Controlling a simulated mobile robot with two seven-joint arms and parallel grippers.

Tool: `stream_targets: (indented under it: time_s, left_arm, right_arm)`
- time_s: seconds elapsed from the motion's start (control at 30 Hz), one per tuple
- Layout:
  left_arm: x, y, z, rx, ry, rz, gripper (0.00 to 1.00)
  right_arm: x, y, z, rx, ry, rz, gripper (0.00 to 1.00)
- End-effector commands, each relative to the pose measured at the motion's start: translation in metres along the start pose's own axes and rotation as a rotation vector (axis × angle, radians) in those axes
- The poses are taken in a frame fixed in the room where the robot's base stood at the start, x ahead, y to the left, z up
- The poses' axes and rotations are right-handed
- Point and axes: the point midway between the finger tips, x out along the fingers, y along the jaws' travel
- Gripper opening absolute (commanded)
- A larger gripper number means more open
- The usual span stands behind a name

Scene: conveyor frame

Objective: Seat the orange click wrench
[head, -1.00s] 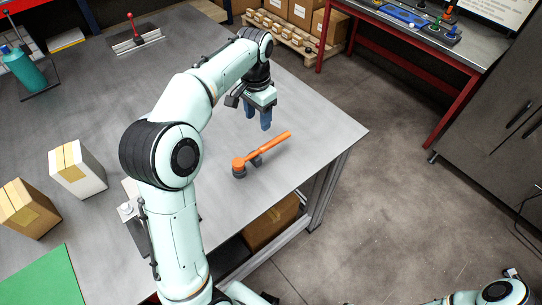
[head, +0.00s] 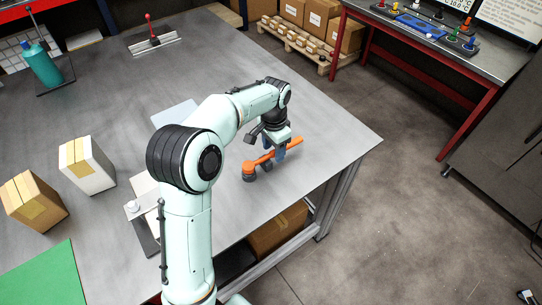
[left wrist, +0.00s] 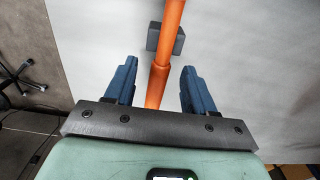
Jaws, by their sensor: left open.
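The orange click wrench (head: 258,162) lies near the right-hand edge of the grey bench, its round head to the left and its handle slanting up to the right. Dark grey blocks (left wrist: 178,40) show beneath it; I cannot tell how closely it sits in them. My left gripper (head: 279,152) is over the handle, fingers pointing down. In the left wrist view the blue fingers (left wrist: 158,85) are open, one on each side of the orange handle (left wrist: 161,70), with gaps on both sides. The wrench's head is outside the wrist view. My right gripper is not seen.
A white box (head: 87,165), a brown box (head: 33,202) and a green mat (head: 45,280) are at the left of the grey bench (head: 120,95). A red-handled fixture (head: 153,40) and a teal bottle (head: 42,66) stand farther back. The bench between is mostly clear.

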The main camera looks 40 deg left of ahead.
Motion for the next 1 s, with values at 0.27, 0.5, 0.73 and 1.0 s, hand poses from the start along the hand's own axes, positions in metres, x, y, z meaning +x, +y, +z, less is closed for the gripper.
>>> stream_targets:
  time_s: [0.27,0.5,0.73,1.0]
  left_arm:
    - [0.019,-0.001,0.0,0.0,0.001,0.0,0.54]
    - [0.019,-0.001,0.0,0.0,0.001,0.0,0.22]
    - [0.018,-0.001,-0.001,0.0,0.002,-0.001,0.0]
    - [0.012,-0.001,-0.001,0.001,0.004,-0.002,0.0]
  right_arm:
    - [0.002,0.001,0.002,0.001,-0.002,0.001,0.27]
    - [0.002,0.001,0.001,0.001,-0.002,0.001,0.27]
    - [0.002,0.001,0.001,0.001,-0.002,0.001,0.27]
    - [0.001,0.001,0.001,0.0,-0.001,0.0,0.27]
